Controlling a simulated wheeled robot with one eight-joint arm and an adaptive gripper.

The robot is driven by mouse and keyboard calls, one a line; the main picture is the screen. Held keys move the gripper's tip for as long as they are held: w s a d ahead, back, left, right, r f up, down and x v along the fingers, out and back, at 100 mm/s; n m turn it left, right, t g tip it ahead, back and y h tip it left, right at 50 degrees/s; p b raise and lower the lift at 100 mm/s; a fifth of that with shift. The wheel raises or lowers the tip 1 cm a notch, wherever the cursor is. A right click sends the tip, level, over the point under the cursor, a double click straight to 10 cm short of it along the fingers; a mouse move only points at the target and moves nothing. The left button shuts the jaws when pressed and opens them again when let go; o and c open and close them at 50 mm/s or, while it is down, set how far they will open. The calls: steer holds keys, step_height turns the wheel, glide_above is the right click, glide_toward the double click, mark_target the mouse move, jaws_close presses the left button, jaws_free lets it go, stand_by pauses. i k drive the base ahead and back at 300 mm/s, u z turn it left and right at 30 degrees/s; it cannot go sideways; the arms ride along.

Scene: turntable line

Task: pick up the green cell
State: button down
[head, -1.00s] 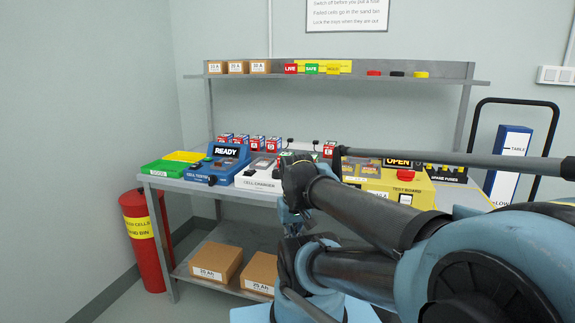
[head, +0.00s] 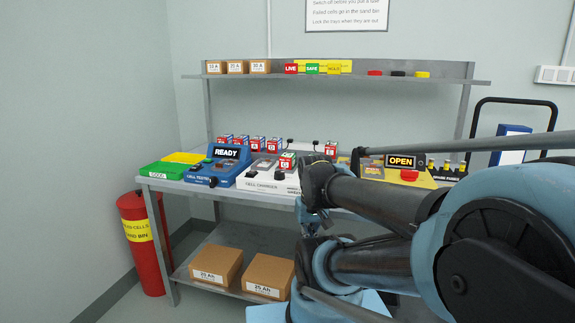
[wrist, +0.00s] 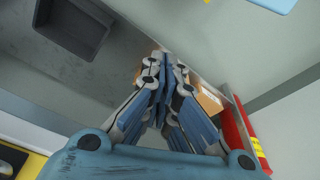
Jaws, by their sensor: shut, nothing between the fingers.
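My gripper (wrist: 168,62) is shut and empty in the wrist view, pointing down past the bench towards the lower shelf and floor. In the head view my arm is in front of the bench, to the right of the charger, and the fingers are hard to make out. The green cell is not seen in the wrist view.
Several red-and-blue cells (head: 257,144) stand behind the charger. The blue cell tester (head: 217,172) and a green tray (head: 162,170) are to its left. My arm partly hides the yellow test board (head: 372,173). A red sand bin (head: 133,240) stands on the floor at left.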

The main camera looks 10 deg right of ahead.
mark_target(288, 161)
steer(key=u, duration=1)
steer(key=k, duration=1.5)
steer(key=u, duration=0.1)
steer(key=i, duration=0.2)
steer(key=z, duration=0.8)
steer(key=i, duration=0.95)
steer(key=u, duration=0.05)
